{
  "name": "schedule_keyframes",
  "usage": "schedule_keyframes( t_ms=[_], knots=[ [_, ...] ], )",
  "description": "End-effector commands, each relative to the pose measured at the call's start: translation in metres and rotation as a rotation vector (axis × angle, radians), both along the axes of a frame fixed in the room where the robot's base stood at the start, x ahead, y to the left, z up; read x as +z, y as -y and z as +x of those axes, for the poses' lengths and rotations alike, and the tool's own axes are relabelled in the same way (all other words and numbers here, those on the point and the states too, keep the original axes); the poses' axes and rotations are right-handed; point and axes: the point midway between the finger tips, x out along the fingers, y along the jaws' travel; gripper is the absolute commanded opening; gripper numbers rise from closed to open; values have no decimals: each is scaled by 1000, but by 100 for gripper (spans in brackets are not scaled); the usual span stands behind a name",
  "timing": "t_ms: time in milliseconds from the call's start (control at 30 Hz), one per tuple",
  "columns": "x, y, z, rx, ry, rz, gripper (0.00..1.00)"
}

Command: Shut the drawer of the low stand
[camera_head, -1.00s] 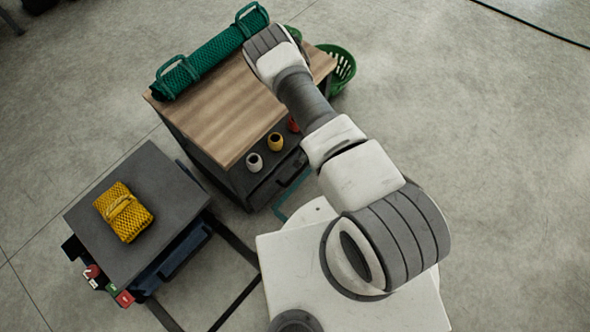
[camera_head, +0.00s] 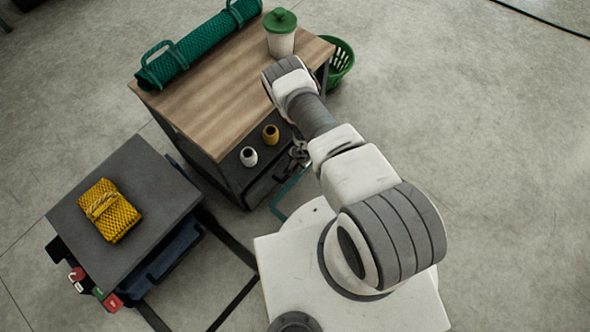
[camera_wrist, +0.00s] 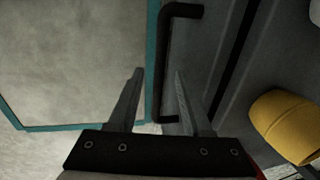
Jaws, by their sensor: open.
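A low stand with a grey top (camera_head: 130,205) is at the left in the head view. A dark blue drawer (camera_head: 178,252) shows under its top on the right side and seems to jut out; how far I cannot tell. A taller wood-topped unit (camera_head: 215,100) is to its right, with a dark front. My gripper (camera_wrist: 157,74) is open and empty. In the wrist view a black bar handle (camera_wrist: 162,65) on a grey front runs between the fingers' lines; contact cannot be told. In the head view the gripper is mostly hidden behind my arm, by the wood-topped unit's front.
A yellow net bundle (camera_head: 108,210) lies on the low stand. Green rolled netting (camera_head: 200,45) and a green-lidded white jar (camera_head: 281,35) stand on the wood top. A green basket (camera_head: 340,62) is behind.

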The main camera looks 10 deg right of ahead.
Motion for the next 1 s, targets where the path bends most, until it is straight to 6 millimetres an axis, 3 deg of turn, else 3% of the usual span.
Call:
schedule_keyframes(
  t_ms=[133,500,567,800,1000],
  knots=[
    [-16,-2,2,-1,0,2,50],
    [-19,-2,3,0,0,0,50],
    [-19,-2,3,0,0,0,42],
    [-19,-2,3,0,0,0,0],
    [-19,-2,3,0,0,0,0]
  ],
)
